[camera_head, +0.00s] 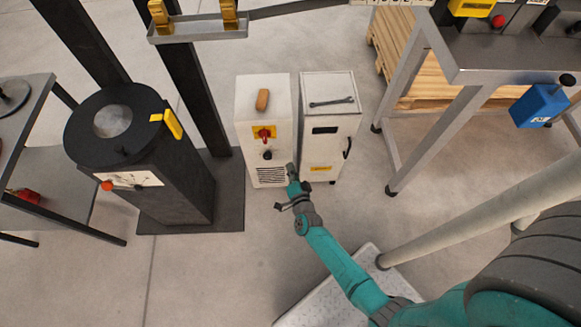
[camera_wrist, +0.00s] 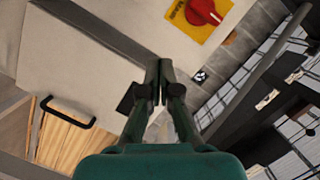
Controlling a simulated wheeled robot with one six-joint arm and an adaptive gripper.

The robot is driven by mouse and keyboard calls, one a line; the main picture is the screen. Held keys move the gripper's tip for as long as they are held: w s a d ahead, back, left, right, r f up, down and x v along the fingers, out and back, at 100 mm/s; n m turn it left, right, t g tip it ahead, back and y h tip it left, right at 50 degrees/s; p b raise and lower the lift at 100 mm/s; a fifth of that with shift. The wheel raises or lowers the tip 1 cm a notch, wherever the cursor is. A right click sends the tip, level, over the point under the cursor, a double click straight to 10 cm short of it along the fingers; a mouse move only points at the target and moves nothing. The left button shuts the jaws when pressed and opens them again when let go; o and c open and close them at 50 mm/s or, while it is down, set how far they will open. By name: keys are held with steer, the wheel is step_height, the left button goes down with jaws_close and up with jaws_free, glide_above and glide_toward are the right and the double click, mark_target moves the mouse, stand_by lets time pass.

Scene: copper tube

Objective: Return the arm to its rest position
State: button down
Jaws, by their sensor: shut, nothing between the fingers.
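My gripper (camera_head: 290,170) is at the end of my teal arm, which reaches up from the lower right in the head view. It is in front of two white cabinets, near the lower right of the left cabinet (camera_head: 246,152). In the wrist view my gripper (camera_wrist: 158,70) has its dark fingertips together with nothing between them. The left cabinet has a red rotary switch on a yellow plate (camera_head: 264,133), which also shows at the top of the wrist view (camera_wrist: 203,12). I cannot tell whether my gripper touches the cabinet.
A black cylindrical furnace (camera_head: 150,180) stands left. A grey workbench (camera_head: 440,125) stands right. Bare floor (camera_head: 240,270) is free in front of the cabinets.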

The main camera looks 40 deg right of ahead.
stand_by(0.3)
steer(key=s+a+r+n+y, duration=0.1)
steer(key=s+a+r+n, duration=0.2)
steer(key=s, duration=0.4)
steer(key=s+a+r+n+y, duration=0.1)
steer(key=s+a+r+n, duration=0.15)
steer(key=s, duration=0.45)
steer(key=s+a+r+n+y, duration=0.2)
steer(key=s+a+r, duration=0.15)
steer(key=s, duration=0.35)
steer(key=s+a+r+n+y, duration=0.1)
steer(key=s+r+n, duration=0.3)
steer(key=s+r, duration=0.3)
steer(key=s+a+r+n+y, duration=0.1)
steer(key=s+r+n, duration=0.3)
steer(key=r, duration=1.2)
steer(key=s+a, duration=0.1)
steer(key=s, duration=0.2)
steer(key=shift+s+a+y, duration=0.15)
steer(key=shift+y, duration=0.15)
